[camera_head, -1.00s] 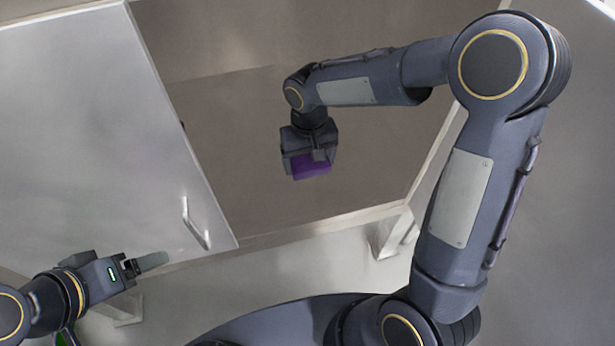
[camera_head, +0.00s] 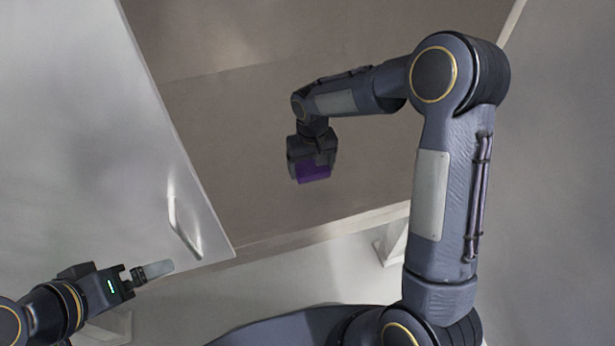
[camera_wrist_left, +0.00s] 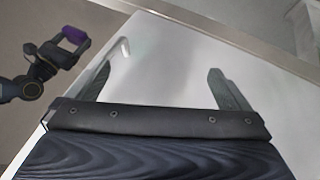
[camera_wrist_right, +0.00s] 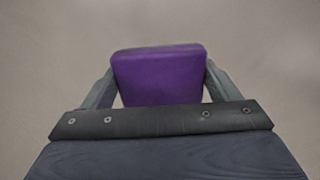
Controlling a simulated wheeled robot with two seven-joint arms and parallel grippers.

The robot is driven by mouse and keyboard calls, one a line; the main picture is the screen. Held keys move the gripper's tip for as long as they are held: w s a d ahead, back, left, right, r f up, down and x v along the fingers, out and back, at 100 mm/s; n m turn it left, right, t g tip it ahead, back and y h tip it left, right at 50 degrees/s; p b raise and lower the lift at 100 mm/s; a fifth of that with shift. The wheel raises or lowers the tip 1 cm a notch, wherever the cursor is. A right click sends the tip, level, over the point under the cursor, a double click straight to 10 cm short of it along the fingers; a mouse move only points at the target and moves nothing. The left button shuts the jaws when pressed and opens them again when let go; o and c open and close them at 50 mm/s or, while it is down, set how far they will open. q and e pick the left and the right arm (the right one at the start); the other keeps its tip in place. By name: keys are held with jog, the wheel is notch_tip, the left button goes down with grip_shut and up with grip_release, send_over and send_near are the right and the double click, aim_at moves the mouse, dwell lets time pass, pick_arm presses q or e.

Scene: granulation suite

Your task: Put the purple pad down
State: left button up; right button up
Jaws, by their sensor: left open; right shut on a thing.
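The purple pad (camera_head: 313,173) is between the fingers of my right gripper (camera_head: 312,168), over the brown-grey surface inside the opening. In the right wrist view the pad (camera_wrist_right: 160,75) fills the space between the two fingers, with plain surface beyond it. I cannot tell whether it touches that surface. In the left wrist view the pad (camera_wrist_left: 74,36) shows at the upper left in the right gripper. My left gripper (camera_head: 158,270) is at the lower left, by the lower edge of the pale door panel. In the left wrist view its fingers (camera_wrist_left: 160,85) are apart and empty.
The pale door panel (camera_head: 90,130) with a bar handle (camera_head: 183,226) stands on the left. Another pale panel (camera_head: 560,180) is on the right. The brown-grey surface (camera_head: 250,190) around the pad is bare. A light front edge (camera_head: 320,230) runs below it.

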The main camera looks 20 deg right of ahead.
aim_at(308, 163)
jog(key=shift+w+a+f, duration=0.3)
jog(key=shift+w+f, duration=0.25)
jog(key=shift+f, duration=0.25)
jog(key=shift+w+f+b, duration=0.1)
jog(key=shift+f+b, duration=0.6)
jog(key=shift+f, duration=0.85)
jog(key=shift+f, duration=0.2)
jog(key=o, duration=0.8)
jog(key=shift+r, duration=0.1)
notch_tip(308, 163, up, 11)
jog(key=p, duration=0.3)
jog(key=shift+r+p, duration=0.1)
jog(key=shift+p, duration=0.25)
jog(key=shift+r, duration=0.5)
